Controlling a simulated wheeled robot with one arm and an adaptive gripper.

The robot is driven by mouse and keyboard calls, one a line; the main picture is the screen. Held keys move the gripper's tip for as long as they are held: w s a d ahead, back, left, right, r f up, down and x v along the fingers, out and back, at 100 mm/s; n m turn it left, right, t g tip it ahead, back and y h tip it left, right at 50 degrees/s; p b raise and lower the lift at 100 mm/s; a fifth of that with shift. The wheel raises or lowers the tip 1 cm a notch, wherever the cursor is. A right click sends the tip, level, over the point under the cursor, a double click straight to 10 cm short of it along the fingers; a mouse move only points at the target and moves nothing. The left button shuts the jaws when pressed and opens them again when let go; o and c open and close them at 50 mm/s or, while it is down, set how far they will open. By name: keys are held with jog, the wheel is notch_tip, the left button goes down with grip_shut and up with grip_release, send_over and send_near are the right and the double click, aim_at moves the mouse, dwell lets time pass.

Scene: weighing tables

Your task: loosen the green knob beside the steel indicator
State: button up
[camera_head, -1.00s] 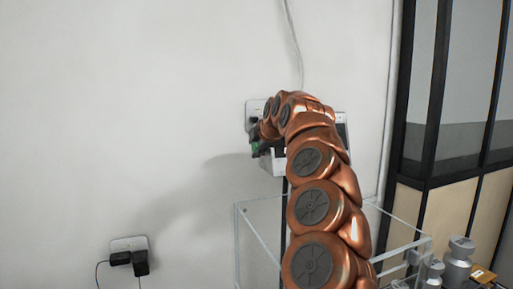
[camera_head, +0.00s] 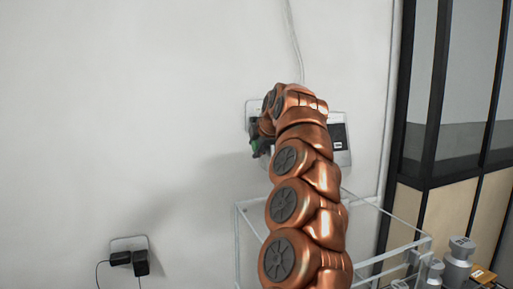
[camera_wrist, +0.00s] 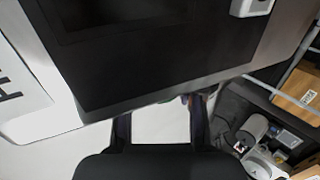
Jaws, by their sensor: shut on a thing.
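The steel indicator (camera_head: 341,157) is a pale box with a dark screen on the wall, partly behind my arm in the head view. Its dark face likely fills the top of the wrist view (camera_wrist: 150,70). A small green patch, likely the green knob (camera_head: 255,149), shows at the left of my wrist in the head view. My gripper (camera_head: 261,139) is there, mostly hidden by my arm. In the wrist view its two dark fingers (camera_wrist: 160,118) point up below the dark panel. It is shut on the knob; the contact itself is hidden.
A clear-walled case (camera_head: 238,235) stands below my arm. Metal weights (camera_head: 458,262) are at the lower right. A wall socket with black plugs (camera_head: 130,258) is at lower left. A dark-framed glass partition (camera_head: 440,100) stands at right.

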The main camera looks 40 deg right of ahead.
jog(key=o, duration=1.2)
jog(key=v, duration=1.2)
